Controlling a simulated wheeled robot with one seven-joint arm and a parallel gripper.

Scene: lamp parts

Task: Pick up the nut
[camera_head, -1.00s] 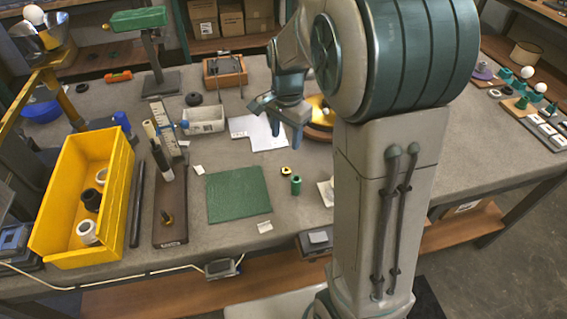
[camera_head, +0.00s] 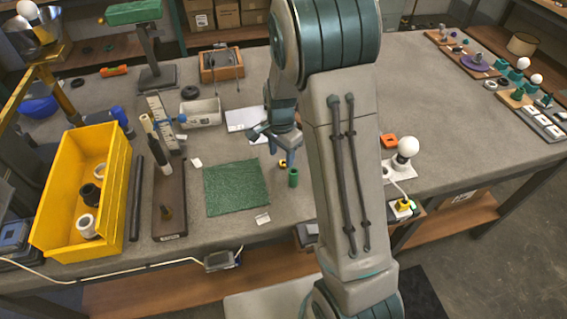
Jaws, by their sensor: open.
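A small yellow piece with a dark middle, which looks like the nut (camera_head: 283,163), lies on the grey workbench (camera_head: 225,148). It is partly hidden by my gripper and is too small to make out fully. A green cylinder (camera_head: 293,178) stands upright just in front of it, to the right of the green mat (camera_head: 236,187). My gripper (camera_head: 273,146) is open and hangs above and slightly behind the yellow piece. Nothing shows between its fingers.
A yellow bin (camera_head: 52,205) with several rings and a wooden tray (camera_head: 170,218) stand on the left. A white bulb (camera_head: 407,147) stands right of my arm. A white box (camera_head: 201,113) and papers lie behind. My arm hides part of the bench.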

